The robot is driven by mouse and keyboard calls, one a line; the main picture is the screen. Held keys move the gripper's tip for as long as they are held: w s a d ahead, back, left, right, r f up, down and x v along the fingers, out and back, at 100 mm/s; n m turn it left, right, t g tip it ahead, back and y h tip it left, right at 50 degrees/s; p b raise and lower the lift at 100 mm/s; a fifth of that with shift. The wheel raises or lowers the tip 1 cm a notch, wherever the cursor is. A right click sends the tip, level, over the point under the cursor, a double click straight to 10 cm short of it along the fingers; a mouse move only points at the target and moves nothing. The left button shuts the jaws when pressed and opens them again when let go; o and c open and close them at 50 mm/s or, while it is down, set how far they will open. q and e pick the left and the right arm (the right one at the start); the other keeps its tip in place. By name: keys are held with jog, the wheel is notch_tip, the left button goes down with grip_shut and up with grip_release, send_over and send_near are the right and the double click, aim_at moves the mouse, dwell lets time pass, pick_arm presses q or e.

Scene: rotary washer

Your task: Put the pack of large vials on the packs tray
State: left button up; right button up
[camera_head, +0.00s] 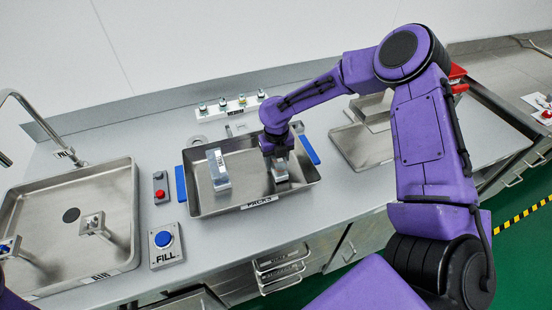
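The packs tray (235,207) is a grey metal tray with blue handles at its left and right ends and a front label that seems to read PACKS. A silver metal pack (218,172) stands inside its left half. A second silver block (281,173), perhaps the pack of large vials, is inside the right half, directly under my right gripper (277,152). The dark gripper points down over this block and hides its top. I cannot tell whether the fingers grip it. Which pack holds large vials is too small to tell. My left gripper is not in view.
A white rack (232,107) with several vials stands behind the tray. Another metal tray (350,148) is to the right.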

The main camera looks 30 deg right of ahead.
jog(key=shift+f, duration=0.3)
jog(key=o, duration=1.1)
jog(key=shift+r, duration=0.2)
notch_tip(320, 180, up, 12)
jog(key=shift+r+b, duration=0.2)
jog(key=shift+b, duration=0.6)
jog(key=shift+a, duration=0.1)
